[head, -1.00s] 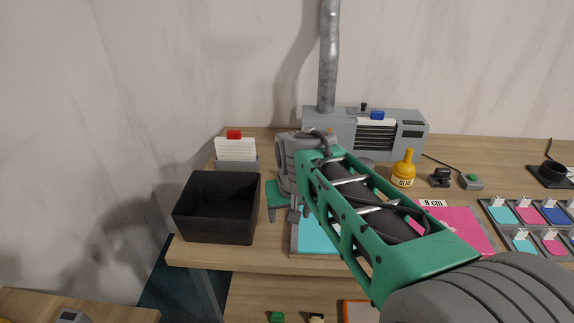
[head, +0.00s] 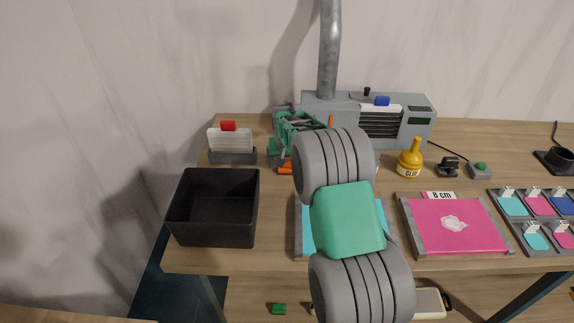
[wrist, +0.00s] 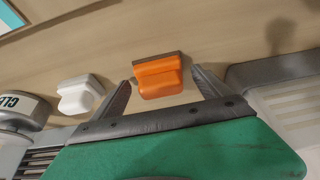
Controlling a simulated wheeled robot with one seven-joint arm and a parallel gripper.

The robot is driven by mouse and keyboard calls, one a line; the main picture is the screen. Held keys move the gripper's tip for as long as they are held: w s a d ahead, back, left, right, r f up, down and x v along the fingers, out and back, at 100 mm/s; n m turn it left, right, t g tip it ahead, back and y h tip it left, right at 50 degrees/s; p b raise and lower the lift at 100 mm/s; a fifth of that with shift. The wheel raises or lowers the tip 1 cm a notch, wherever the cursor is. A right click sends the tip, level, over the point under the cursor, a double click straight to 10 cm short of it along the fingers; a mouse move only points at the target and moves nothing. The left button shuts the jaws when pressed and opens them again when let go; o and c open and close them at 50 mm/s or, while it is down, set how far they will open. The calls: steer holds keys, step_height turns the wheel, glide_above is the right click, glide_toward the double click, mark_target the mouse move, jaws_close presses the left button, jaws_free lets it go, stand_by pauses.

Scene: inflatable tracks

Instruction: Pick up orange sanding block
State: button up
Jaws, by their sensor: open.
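The orange sanding block (wrist: 160,76) lies on the wooden bench and shows between my fingertips in the wrist view, with a darker base strip along its upper edge. My gripper (wrist: 161,79) is open, with a finger on either side of the block. Gaps show at both sides; I cannot tell how far the tips are above the bench. In the head view a small orange part (head: 285,168) shows below my green gripper, and the rest is hidden by my arm.
A white block (wrist: 79,94) lies left of the orange one in the wrist view. In the head view, a black bin (head: 180,215) and a card holder (head: 231,157) stand left, a grey machine (head: 418,117) behind, and a yellow glue bottle (head: 411,158) right.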

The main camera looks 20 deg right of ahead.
steer(key=shift+c, duration=0.2)
steer(key=shift+r, duration=0.1)
steer(key=c, duration=1.6)
